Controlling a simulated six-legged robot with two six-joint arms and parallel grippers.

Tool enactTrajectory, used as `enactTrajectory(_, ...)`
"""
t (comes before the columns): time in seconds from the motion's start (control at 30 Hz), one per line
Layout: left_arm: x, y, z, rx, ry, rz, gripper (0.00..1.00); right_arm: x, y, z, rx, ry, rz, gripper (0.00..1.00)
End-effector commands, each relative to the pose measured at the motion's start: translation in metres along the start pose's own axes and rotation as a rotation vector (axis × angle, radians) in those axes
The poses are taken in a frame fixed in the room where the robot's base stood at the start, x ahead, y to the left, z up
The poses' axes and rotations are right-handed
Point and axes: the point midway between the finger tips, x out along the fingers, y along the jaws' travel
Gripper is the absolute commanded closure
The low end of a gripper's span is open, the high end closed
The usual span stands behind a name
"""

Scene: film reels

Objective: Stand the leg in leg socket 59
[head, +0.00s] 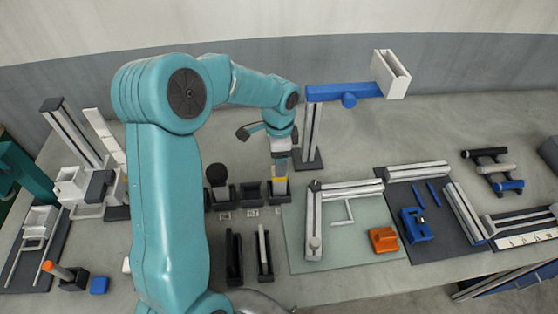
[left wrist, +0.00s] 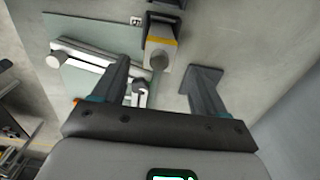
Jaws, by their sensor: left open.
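A leg, pale grey with a yellow band (head: 280,186), stands upright in the rightmost black leg socket (head: 270,198) of a short row. It also shows in the left wrist view as a grey block with a yellow band (left wrist: 160,42) and a rounded grey end. My left gripper (head: 281,158) is just above the leg. Its fingers (left wrist: 160,72) are open, one on each side of the leg's end in the picture, with nothing held. The other sockets (head: 222,196) are left of it; a dark round-topped piece is at the leftmost. Socket labels are too small to read. My right gripper is not in view.
A post with a blue arm and white box (head: 392,74) stands close to the right of the gripper. A pale green mat (head: 365,255) with metal profiles and an orange block (head: 383,240) lies to the right. Black slots (head: 234,258) lie in front. The table behind is clear.

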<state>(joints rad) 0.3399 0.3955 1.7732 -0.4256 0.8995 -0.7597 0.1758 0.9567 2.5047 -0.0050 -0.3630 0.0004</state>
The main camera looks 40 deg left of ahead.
Motion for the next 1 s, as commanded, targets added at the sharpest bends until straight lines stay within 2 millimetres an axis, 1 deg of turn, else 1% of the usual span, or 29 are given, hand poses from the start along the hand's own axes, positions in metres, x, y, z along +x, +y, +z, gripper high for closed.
enactTrajectory(0.03,-0.017,0.000,-0.001,0.000,0.002,-0.003,0.28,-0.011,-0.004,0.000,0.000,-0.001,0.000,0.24)
enactTrajectory(0.07,-0.022,0.000,-0.001,0.000,0.002,-0.002,0.28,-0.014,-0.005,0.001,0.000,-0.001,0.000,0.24)
enactTrajectory(0.13,-0.028,-0.001,-0.001,-0.001,0.002,-0.003,0.28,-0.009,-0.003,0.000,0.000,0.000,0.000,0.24)
enactTrajectory(0.2,-0.036,-0.001,0.000,-0.001,0.001,-0.003,0.28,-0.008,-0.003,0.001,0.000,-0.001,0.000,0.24)
enactTrajectory(0.3,-0.043,0.000,0.000,-0.001,0.001,-0.001,0.28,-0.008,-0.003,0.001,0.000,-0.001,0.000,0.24)
enactTrajectory(0.43,-0.046,0.000,0.000,0.000,0.001,0.000,0.28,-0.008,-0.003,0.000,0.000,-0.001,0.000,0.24)
enactTrajectory(1.0,-0.046,0.000,0.000,-0.001,0.000,0.000,0.28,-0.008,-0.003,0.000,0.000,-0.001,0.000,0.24)
